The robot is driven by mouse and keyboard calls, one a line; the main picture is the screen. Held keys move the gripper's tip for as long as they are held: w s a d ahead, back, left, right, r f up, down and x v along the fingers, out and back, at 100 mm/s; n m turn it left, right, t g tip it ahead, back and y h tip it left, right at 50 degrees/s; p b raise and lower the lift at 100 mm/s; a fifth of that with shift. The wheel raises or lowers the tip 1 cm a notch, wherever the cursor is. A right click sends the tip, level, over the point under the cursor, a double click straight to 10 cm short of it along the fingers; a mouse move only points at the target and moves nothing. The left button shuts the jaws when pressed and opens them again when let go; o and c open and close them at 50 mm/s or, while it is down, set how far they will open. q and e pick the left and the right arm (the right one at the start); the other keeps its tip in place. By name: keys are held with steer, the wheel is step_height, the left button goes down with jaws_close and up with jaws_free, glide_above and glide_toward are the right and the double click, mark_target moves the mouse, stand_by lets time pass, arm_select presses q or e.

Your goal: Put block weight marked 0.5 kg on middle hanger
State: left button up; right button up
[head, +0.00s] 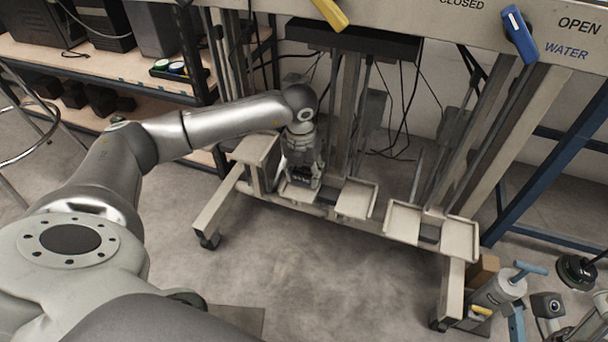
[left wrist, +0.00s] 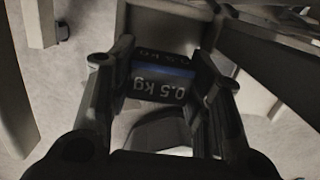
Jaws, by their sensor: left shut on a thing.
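My left gripper (head: 302,178) reaches down to the row of pale trays low on the lever frame. It is shut on the dark block weight (left wrist: 160,86), whose blue stripe and "0.5 kg" marking show between the fingers in the left wrist view. In the head view the block is a small dark patch, mostly hidden by the fingers. It is over or on the tray (head: 290,194) second from the left; I cannot tell whether it touches. Another tray (head: 356,199) to the right looks empty. I cannot tell which part is the middle hanger. My right gripper is not in view.
Two more empty trays (head: 403,222) and (head: 460,240) are farther right. Uprights and rods stand behind the trays. A yellow lever (head: 330,12) and a blue lever (head: 519,35) are above. A shelf is at left; the floor in front is clear.

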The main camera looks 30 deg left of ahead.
arm_select(q)
steer(key=shift+r, duration=0.15)
steer(key=shift+f, duration=0.65)
steer(key=o, duration=1.4)
steer(key=shift+d+r, duration=0.1)
steer(key=shift+r, duration=0.05)
